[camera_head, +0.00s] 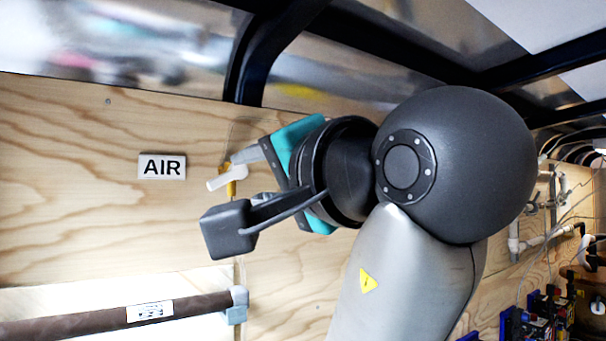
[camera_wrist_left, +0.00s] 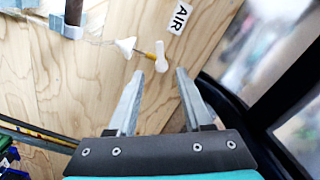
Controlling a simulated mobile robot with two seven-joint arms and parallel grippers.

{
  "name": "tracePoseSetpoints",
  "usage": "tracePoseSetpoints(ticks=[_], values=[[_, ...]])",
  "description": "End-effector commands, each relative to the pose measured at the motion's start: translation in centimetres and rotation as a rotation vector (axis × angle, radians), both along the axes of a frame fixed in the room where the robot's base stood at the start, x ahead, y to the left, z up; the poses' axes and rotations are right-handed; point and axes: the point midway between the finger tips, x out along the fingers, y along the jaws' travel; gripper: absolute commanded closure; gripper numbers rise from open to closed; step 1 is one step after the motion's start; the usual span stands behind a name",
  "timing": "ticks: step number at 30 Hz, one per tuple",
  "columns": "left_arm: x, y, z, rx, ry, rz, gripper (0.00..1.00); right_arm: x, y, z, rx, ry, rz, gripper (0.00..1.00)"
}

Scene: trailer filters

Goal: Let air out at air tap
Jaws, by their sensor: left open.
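The air tap (camera_head: 222,180) has a white lever handle and a brass-coloured stem and stands out from the plywood wall, right of the AIR label (camera_head: 164,166). In the left wrist view the white tap handle (camera_wrist_left: 161,58) lies just beyond and between the tips of my left gripper (camera_wrist_left: 160,74). The gripper is open and empty, and I see no contact with the handle. In the head view my left gripper (camera_head: 250,178) reaches in from the right side of the picture, and its wrist camera hides part of the wall below the tap. My right gripper is in neither view.
A brown tube (camera_head: 110,318) with a grey end fitting runs along the wall below the tap. A dark frame bar (camera_head: 262,50) stands above. Pipes (camera_head: 545,238) and blue-and-red equipment (camera_head: 540,318) are at the far right. The plywood around the AIR label is clear.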

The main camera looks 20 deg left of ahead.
Motion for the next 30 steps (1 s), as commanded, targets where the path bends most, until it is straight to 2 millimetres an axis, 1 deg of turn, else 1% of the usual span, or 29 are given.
tracePoseSetpoints(ticks=[1, 3, 15, 24, 30], values=[[0.5, 0.7, 0.2, 0.001, 0.002, 0.004, 0.50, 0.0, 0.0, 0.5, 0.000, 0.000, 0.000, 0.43], [1.2, 1.5, 0.2, 0.001, 0.003, 0.005, 0.50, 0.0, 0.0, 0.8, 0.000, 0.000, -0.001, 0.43], [4.7, 5.6, 0.2, 0.002, 0.001, 0.004, 0.50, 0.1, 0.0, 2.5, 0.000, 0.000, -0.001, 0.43], [6.9, 8.1, 0.1, 0.000, 0.004, 0.004, 0.50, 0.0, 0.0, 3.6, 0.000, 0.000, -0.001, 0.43], [7.5, 8.8, 0.0, -0.001, 0.001, 0.000, 0.50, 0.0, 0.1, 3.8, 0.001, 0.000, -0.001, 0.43]])
